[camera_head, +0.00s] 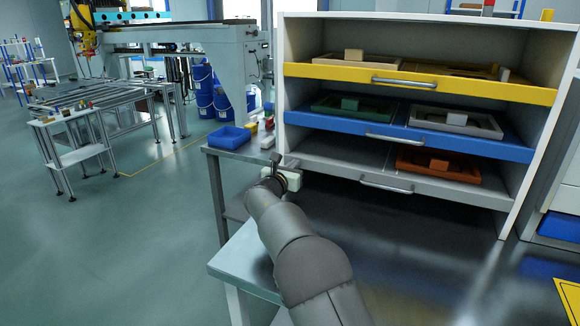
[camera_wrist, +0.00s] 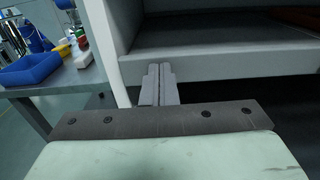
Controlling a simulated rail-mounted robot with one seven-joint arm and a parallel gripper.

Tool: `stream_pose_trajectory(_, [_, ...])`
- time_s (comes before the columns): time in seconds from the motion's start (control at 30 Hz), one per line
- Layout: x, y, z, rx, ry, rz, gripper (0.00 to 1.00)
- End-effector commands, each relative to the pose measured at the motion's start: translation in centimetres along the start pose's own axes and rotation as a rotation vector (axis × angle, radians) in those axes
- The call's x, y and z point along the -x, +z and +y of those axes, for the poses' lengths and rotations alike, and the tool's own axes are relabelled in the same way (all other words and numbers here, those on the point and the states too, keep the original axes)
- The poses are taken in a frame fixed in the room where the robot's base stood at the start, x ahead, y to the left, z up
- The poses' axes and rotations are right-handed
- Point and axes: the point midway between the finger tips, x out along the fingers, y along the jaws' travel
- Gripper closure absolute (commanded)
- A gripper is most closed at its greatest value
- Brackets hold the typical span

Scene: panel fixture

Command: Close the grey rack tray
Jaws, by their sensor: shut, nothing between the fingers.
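The grey rack tray (camera_head: 335,172) is the lowest of the cabinet's trays, with a silver bar handle (camera_head: 386,185) on its front. It looks about level with the cabinet front; any small gap is hard to judge. A rust-orange bin (camera_head: 420,170) stands in its right part. My gripper (camera_head: 293,166) is at the left end of the grey front, left of the handle. In the wrist view the fingers (camera_wrist: 158,78) are together and empty, pointing at the grey front (camera_wrist: 225,67) near the white cabinet post. I cannot tell whether they touch it.
Above are a yellow tray (camera_head: 330,74) and a blue tray (camera_head: 330,123), both holding bins. A side table (camera_head: 225,153) with a blue box (camera_head: 229,138) and small items stands close left of the cabinet.

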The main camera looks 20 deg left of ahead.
Motion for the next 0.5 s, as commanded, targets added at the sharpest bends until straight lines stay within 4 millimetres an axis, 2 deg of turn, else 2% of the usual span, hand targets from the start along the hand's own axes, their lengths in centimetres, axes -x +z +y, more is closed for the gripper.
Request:
stream_pose_trajectory(0.03, [-0.5,0.7,-0.4,-0.001,-0.001,-0.011,1.00])
stream_pose_trajectory(0.13, [-0.4,0.7,-0.4,-0.001,-0.001,-0.012,1.00])
stream_pose_trajectory(0.27, [0.7,0.6,-0.5,-0.002,-0.003,-0.013,1.00])
stream_pose_trajectory(0.43, [4.1,0.1,-0.9,-0.003,-0.007,-0.008,1.00])
stream_pose_trajectory(0.5, [5.9,0.6,-0.7,-0.001,-0.007,-0.006,1.00])
